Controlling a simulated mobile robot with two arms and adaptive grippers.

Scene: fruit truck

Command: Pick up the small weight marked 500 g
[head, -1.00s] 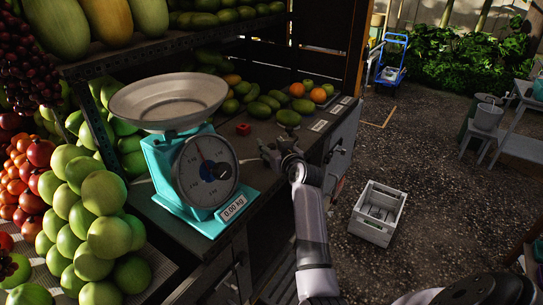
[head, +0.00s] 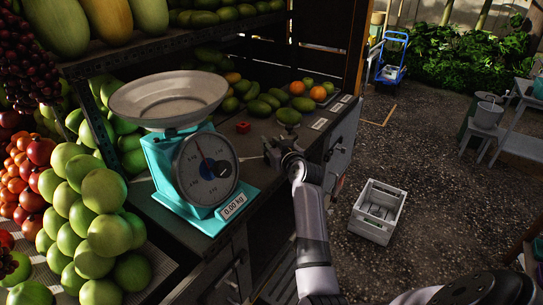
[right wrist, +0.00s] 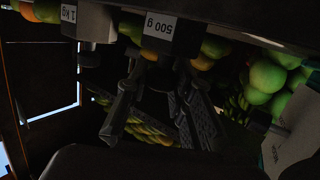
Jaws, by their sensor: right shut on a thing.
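The small weight marked 500 g (right wrist: 158,44) is a dark block with a white label. It shows upside down at the top of the right wrist view. My right gripper (right wrist: 163,72) is at its knob and is shut on it, though the contact is dim. In the head view my right gripper (head: 271,150) is low over the dark counter, right of the scale. The weight cannot be made out there, in the dark around the fingers. My left gripper is not in view.
A weight marked 1 kg (right wrist: 95,24) stands beside the 500 g one. A turquoise scale (head: 185,165) with a white pan and a 0.00 kg label stands left of my gripper. A small red object (head: 242,127) and fruit lie behind. A crate (head: 378,212) stands on the ground.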

